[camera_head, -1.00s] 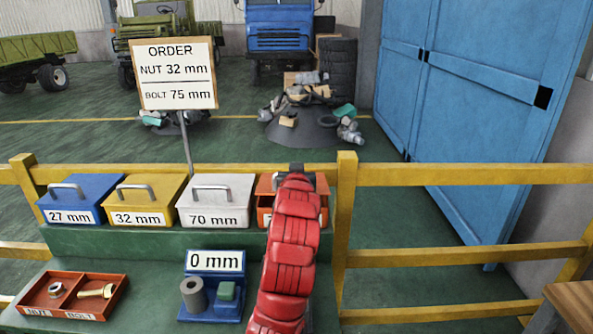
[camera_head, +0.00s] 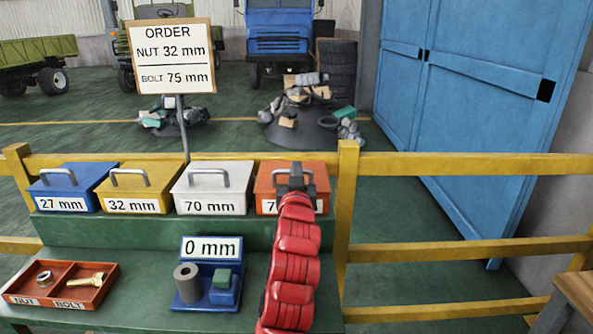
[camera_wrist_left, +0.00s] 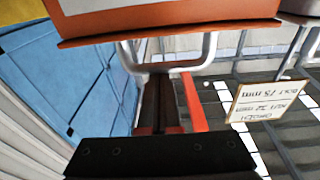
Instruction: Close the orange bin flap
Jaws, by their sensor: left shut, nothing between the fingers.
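The orange bin (camera_head: 267,206) stands at the right end of the bin row. Its orange flap (camera_head: 317,172) lies down over the top, level with the lids of the other bins, with a grey handle on it. My left gripper (camera_head: 296,178) is shut and empty at the flap, in front of the handle; whether it touches is unclear. My red arm hides part of the bin's label. In the left wrist view, upside down, the orange flap edge (camera_wrist_left: 170,30), the handle (camera_wrist_left: 207,52) and my dark shut fingers (camera_wrist_left: 155,105) show close together. My right gripper is out of view.
Blue (camera_head: 68,185), yellow (camera_head: 133,187) and grey (camera_head: 212,187) bins stand to the left, lids down. Below are a red nut-and-bolt tray (camera_head: 62,285) and a blue gauge (camera_head: 208,275) reading 0 mm. A yellow railing (camera_head: 450,167) runs behind.

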